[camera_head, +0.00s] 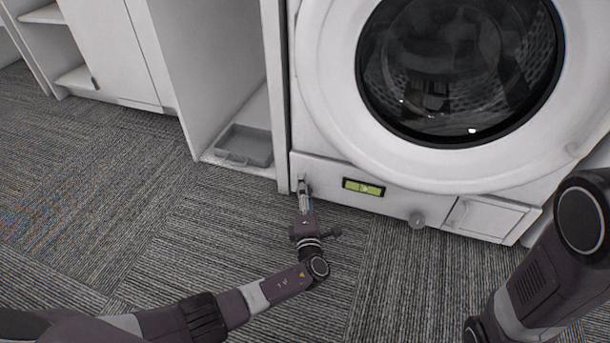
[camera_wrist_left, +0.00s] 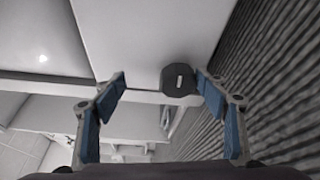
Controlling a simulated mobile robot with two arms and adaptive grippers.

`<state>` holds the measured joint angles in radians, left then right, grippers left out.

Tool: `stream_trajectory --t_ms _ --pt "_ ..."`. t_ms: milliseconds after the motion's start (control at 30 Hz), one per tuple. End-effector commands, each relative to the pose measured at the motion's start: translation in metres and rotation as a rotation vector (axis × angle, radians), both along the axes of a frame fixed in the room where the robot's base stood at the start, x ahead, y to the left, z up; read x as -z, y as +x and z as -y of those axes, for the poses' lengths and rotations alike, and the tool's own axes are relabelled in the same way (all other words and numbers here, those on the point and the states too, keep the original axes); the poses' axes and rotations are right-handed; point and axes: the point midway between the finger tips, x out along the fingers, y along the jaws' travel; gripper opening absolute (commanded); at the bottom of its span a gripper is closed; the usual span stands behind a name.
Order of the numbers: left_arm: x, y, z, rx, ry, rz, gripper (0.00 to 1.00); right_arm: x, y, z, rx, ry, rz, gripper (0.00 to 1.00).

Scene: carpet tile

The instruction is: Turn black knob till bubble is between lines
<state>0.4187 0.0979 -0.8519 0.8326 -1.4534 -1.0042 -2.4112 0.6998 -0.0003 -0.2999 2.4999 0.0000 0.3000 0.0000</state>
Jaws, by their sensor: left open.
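The black knob (camera_wrist_left: 180,82) shows in the left wrist view as a dark, many-sided knob with a small pale mark, low on the white front of the washing machine. My left gripper (camera_wrist_left: 161,84) is open, with its blue fingers on either side of the knob's line of sight; the knob appears closer to the right finger. I cannot tell if they touch. In the head view this gripper (camera_head: 303,188) is at the machine's lower left corner and mostly hides the knob. The yellow-green bubble level (camera_head: 363,187) is on the machine's lower front; its bubble is too small to place against the lines.
The carpet (camera_head: 190,235) is clear.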

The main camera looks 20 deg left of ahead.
Motion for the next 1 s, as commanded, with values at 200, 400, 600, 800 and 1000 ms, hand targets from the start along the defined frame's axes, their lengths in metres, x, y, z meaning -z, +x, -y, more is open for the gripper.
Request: stream_trajectory --t_ms 200,400,600,800,1000 --pt "-0.045 0.007 -0.003 -0.009 0.01 0.039 0.64 -0.002 0.0 0.0 0.0 0.0 0.0 0.4" --pt "-0.067 0.007 -0.007 -0.014 0.014 0.037 0.73 -0.002 0.0 0.0 0.0 -0.001 0.0 0.4" --pt "-0.073 0.005 -0.004 -0.008 0.012 0.028 0.51 -0.002 0.0 0.0 0.0 -0.001 0.0 0.4" --pt "-0.073 0.004 -0.003 -0.006 0.009 0.024 0.51 -0.001 0.0 0.0 0.0 -0.001 0.0 0.4" --pt "-0.072 0.004 -0.002 -0.004 0.006 0.024 0.51 -0.001 0.0 0.0 0.0 -0.001 0.001 0.4"
